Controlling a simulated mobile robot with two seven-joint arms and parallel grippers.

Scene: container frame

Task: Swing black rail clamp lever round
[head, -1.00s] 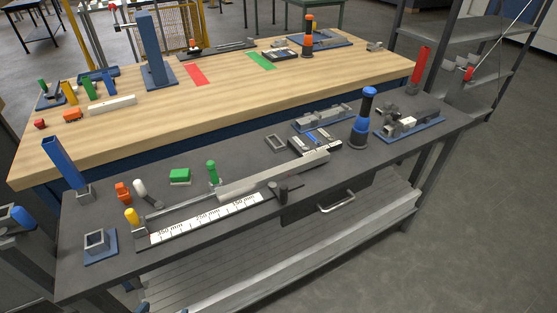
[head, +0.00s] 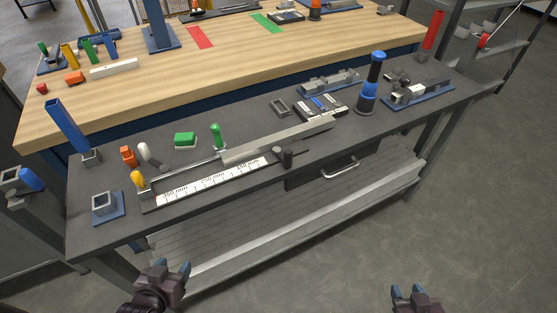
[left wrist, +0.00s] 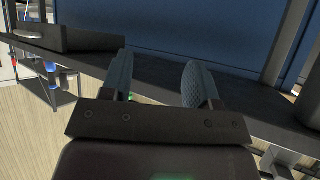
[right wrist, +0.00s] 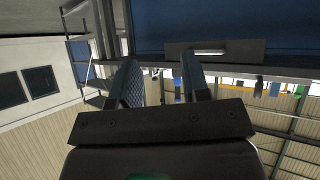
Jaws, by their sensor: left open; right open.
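The black rail clamp lever (head: 287,158) is the small dark knob at the front side of the metal rail (head: 275,140), near the right end of the white ruler scale (head: 215,182) on the dark bench. My left gripper (head: 172,268) is open and empty, in front of the bench and below its top, to the left of the lever. My right gripper (head: 416,292) is open and empty, at the bottom right over the floor, apart from the bench. In the left wrist view the open fingers (left wrist: 158,82) show nothing between them. The right wrist view also shows empty fingers (right wrist: 160,80).
A green-topped peg (head: 215,136), a green block (head: 185,139) and a white-topped lever (head: 146,153) stand behind the rail. A blue and black post (head: 371,85) stands to its right. A drawer handle (head: 341,168) juts from the bench front. Floor at right is clear.

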